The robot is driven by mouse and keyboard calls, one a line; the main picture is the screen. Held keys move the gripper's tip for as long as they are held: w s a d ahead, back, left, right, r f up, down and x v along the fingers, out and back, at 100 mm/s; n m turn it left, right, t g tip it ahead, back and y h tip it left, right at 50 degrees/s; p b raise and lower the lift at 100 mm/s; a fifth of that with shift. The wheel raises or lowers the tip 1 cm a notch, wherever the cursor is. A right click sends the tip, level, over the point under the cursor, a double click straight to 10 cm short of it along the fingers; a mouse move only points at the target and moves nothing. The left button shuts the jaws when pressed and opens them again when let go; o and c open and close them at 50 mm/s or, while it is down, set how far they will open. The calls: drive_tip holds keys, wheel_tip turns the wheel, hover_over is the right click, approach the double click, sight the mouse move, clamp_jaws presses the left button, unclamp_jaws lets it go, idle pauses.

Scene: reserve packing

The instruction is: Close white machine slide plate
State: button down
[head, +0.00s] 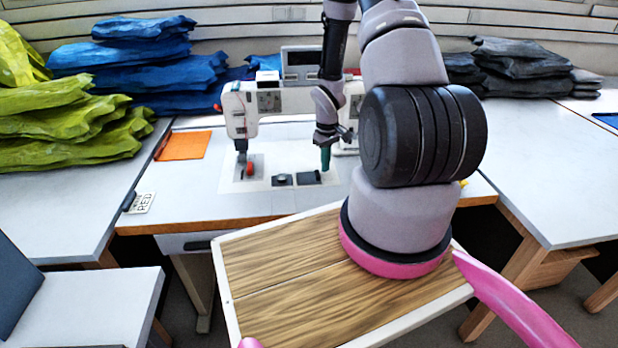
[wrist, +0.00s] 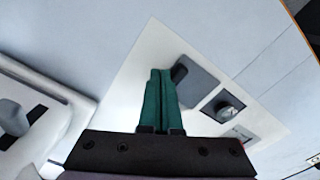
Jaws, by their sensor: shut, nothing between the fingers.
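The white sewing machine (head: 290,100) stands on the middle table, with a white bed (head: 245,184) set flush in the tabletop. A dark grey slide plate (head: 309,178) lies on the bed and also shows in the wrist view (wrist: 200,82). A small dark tab (wrist: 179,73) rises from its edge. Left of the plate in the head view, the square bobbin opening (head: 282,180) is uncovered; a round bobbin (wrist: 228,110) shows in it. My gripper (head: 325,165) has green fingers, pressed together and empty. Its fingertips (wrist: 161,76) are beside the tab; I cannot tell whether they touch.
An orange cloth (head: 184,145) and a label card (head: 140,202) lie to the left. Blue bags (head: 150,65), green bags (head: 75,120) and dark bags (head: 520,70) are piled on the side tables. The bed's front area is clear.

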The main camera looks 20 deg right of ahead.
sight(302, 178)
drive_tip(key=shift+f, duration=0.1)
idle(0.3)
drive_tip(key=shift+f, duration=1.25)
drive_tip(key=shift+w+a, duration=0.4)
drive_tip(key=shift+a, duration=1.05)
drive_tip(key=shift+w+a, duration=0.45)
drive_tip(key=shift+a, duration=1.05)
drive_tip(key=shift+w+a, duration=0.4)
drive_tip(key=shift+a, duration=1.05)
drive_tip(key=shift+d, duration=0.1)
drive_tip(key=shift+s+d, duration=0.15)
drive_tip(key=shift+d, duration=0.35)
drive_tip(key=shift+r, duration=3.55)
